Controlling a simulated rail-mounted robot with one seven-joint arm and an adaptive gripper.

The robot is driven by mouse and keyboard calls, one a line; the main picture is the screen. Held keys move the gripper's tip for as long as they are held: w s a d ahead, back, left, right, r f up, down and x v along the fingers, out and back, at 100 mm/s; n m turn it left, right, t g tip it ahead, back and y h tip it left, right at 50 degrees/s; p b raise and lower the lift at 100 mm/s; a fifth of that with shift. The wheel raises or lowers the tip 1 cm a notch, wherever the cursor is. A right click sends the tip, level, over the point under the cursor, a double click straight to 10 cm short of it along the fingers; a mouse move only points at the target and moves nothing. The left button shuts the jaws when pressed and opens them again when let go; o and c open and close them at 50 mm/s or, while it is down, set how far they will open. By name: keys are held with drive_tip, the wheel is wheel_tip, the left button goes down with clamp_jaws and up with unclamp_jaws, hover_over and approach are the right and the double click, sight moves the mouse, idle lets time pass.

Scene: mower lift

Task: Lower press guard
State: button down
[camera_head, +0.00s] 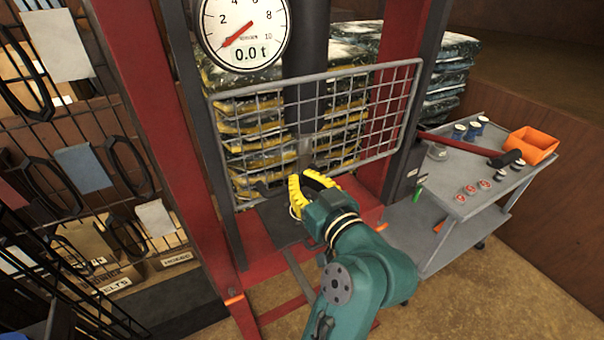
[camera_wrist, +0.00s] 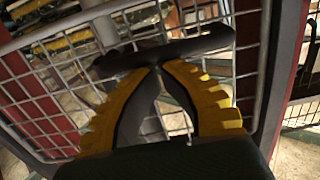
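The press guard (camera_head: 388,112) is a grey wire-mesh panel in a tubular frame, across the front of the red press (camera_head: 150,110). It stands raised and slightly tilted, with sacks behind it. My gripper (camera_head: 300,178) is at its lower middle edge. In the wrist view the yellow fingers of my gripper (camera_wrist: 156,68) converge until their tips meet. The tips are against or just below a dark crossbar (camera_wrist: 200,45) in front of the mesh (camera_wrist: 55,100). I see nothing clearly between the tips, and contact with the bar cannot be made out.
A round gauge (camera_head: 243,30) reading 0.0 t hangs above the guard. A grey cart (camera_head: 455,215) at right carries an orange bin (camera_head: 533,145), a red-handled hammer (camera_head: 465,147) and small parts. A dark wire rack (camera_head: 75,150) stands at left. Floor is open at front right.

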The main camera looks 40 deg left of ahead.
wheel_tip(320, 180, down, 21)
drive_tip(key=b, duration=1.2)
drive_tip(key=shift+b, duration=0.3)
drive_tip(key=shift+r, duration=0.1)
